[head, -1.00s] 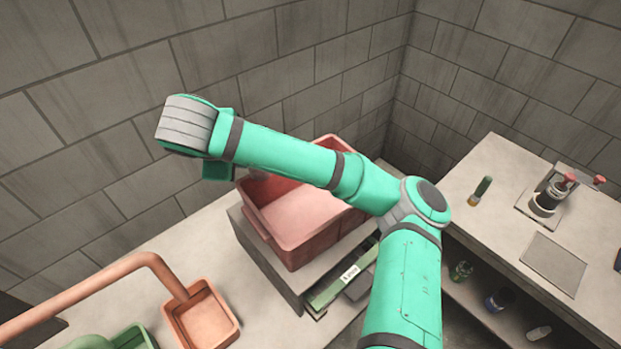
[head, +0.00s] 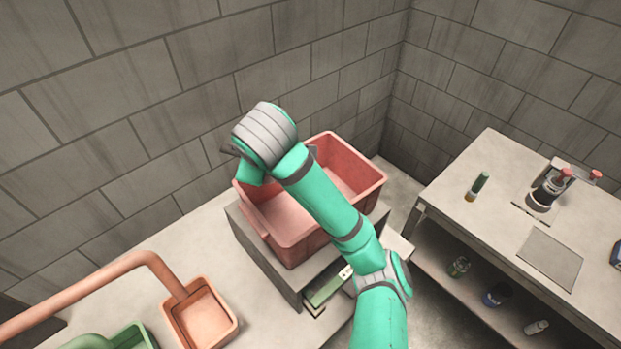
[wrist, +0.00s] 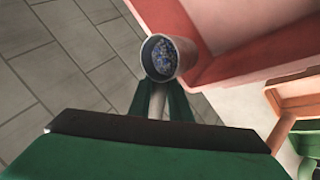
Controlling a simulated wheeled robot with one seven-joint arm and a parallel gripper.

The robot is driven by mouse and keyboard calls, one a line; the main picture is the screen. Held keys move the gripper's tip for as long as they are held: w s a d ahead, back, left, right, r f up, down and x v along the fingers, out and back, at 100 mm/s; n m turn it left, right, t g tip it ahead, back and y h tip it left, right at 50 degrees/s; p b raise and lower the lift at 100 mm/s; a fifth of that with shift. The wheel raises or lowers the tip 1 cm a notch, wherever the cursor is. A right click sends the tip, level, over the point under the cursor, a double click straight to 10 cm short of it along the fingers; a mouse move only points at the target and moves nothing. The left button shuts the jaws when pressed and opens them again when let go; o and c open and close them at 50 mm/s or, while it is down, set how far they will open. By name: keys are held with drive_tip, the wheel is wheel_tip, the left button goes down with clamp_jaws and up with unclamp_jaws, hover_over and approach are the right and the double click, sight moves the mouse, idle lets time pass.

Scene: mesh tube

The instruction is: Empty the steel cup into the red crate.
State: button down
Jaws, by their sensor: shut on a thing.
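The steel cup (wrist: 161,76) shows in the wrist view with its mouth facing the camera and blue-grey grains (wrist: 166,52) inside. My gripper (wrist: 160,98) is shut on the cup. In the head view the fingers and cup are mostly hidden behind my wrist and cannot be made out clearly. The red crate (head: 290,242) stands on a grey box-like stand below and beside my wrist, and its visible floor looks bare. The crate's wall also shows at upper right in the wrist view (wrist: 205,72), just beyond the cup, which overlaps its edge in the picture.
An orange scoop (head: 200,314) and a green container (head: 125,340) lie at lower left. A brick wall (head: 150,100) rises close behind the crate. A counter (head: 495,220) at right holds a small green-topped tube and a device with red knobs.

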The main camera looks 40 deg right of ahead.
drive_tip(key=shift+s+d+f+t+y, duration=0.25)
drive_tip(key=shift+f+y, duration=0.05)
drive_tip(key=shift+f, duration=0.2)
drive_tip(key=shift+s+d+f+t+y, duration=0.2)
drive_tip(key=shift+d+f+t+y, duration=0.1)
drive_tip(key=shift+f, duration=0.15)
drive_tip(key=shift+s+d+r+m+t+y, duration=0.4)
drive_tip(key=shift+s+d+r+m+t, duration=0.2)
drive_tip(key=shift+s+d, duration=0.2)
drive_tip(key=shift+s+d+r+m+t+y, duration=0.4)
drive_tip(key=shift+d+r+m+t+y, duration=0.15)
drive_tip(key=shift+r+t+y, duration=0.25)
drive_tip(key=shift+s+d+r+m+t+y, duration=0.3)
drive_tip(key=shift+d+r+m+t+y, duration=0.1)
drive_tip(key=shift+t, duration=0.3)
drive_tip(key=shift+s+d+r+m+t+y, duration=0.25)
drive_tip(key=shift+d+m+t+y, duration=0.1)
drive_tip(key=shift+t, duration=0.3)
drive_tip(key=shift+s+d+r+m+t+y, duration=0.35)
drive_tip(key=shift+s+d+m+t+y, duration=0.15)
drive_tip(key=shift+s+d+t, duration=0.25)
drive_tip(key=shift+d+b, duration=0.1)
drive_tip(key=shift+b, duration=0.25)
drive_tip(key=shift+s+d+r+m+t, duration=0.1)
drive_tip(key=shift+s+d+m+t, duration=0.2)
drive_tip(key=shift+t, duration=0.25)
drive_tip(key=shift+s+d+r+m+t, duration=0.1)
drive_tip(key=shift+s+d+m+t, duration=0.1)
drive_tip(key=shift+m+t, duration=0.25)
